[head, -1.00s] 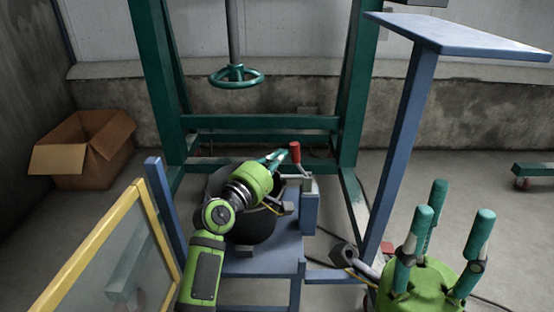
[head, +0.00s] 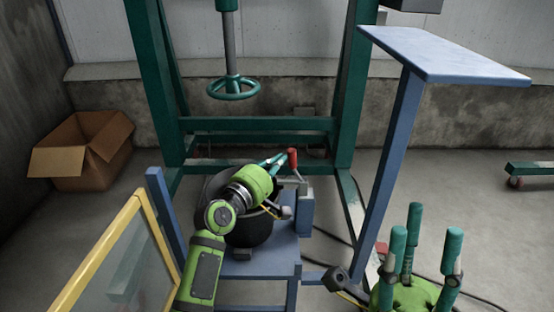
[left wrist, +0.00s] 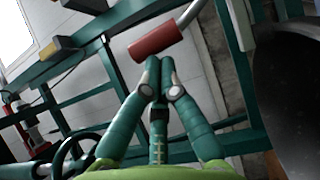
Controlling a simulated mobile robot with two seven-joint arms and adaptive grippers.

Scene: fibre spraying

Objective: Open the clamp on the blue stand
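The clamp (head: 302,183) sits at the right side of the blue stand (head: 270,265), on a short blue post. Its red handle (head: 293,158) points up; it shows large in the left wrist view (left wrist: 155,40). My left gripper (head: 272,163) reaches over the black pot, its fingertips just left of the red handle. In the left wrist view its fingertips (left wrist: 159,68) are together, just below the handle, with nothing visible between them. Whether they touch the handle I cannot tell. My right gripper (head: 425,240) is at lower right, fingers up, spread and empty.
A black pot (head: 250,230) stands on the blue stand under my left gripper. A green frame with a handwheel (head: 234,88) stands behind. A tall blue table (head: 445,55) is at right, a yellow-framed panel (head: 95,255) at left. A cardboard box (head: 82,150) lies back left.

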